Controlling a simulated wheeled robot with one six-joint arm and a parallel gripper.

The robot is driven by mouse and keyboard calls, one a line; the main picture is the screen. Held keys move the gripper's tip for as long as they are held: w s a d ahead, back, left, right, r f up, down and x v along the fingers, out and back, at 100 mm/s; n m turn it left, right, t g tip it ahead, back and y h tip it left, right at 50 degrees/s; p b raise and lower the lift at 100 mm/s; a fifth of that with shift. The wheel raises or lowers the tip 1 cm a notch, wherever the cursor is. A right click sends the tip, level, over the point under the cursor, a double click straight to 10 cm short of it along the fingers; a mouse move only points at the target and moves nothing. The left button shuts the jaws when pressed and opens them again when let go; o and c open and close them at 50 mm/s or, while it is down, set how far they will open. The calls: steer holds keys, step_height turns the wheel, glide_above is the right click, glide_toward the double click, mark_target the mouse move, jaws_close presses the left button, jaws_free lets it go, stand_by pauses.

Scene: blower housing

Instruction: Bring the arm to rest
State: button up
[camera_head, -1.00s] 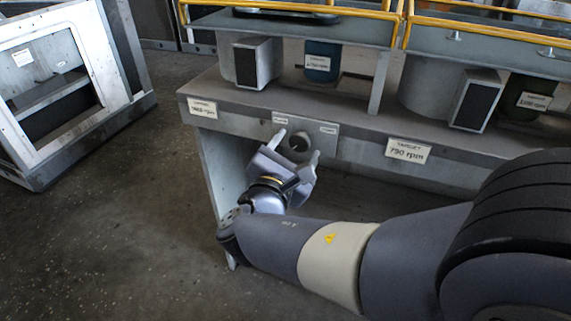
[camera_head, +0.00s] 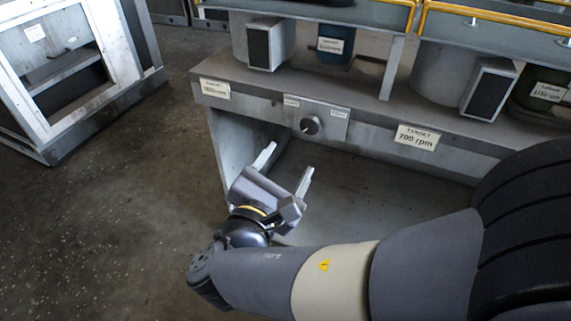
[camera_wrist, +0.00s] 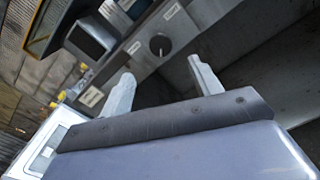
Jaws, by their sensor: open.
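My gripper (camera_head: 286,168) is open and empty, its two pale fingers apart. In the head view it hangs in front of the bench, below and a little left of the round dark knob (camera_head: 311,125). The knob sits on a light control plate (camera_head: 329,120) on the bench's front face. In the wrist view the fingers (camera_wrist: 160,85) point toward the bench and the knob (camera_wrist: 159,45) shows beyond them, clear of both fingers.
Yellow rails (camera_head: 350,12) run above. A grey metal frame cabinet (camera_head: 120,75) stands at left. Open floor (camera_head: 130,220) lies left of my arm.

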mark_target(310, 126)
stand_by(0.4)
steer(key=b+x, duration=0.2)
steer(key=x, duration=0.8)
steer(key=shift+f, duration=0.1)
steer(key=shift+w+d, duration=0.15)
steer(key=shift+w, duration=0.25)
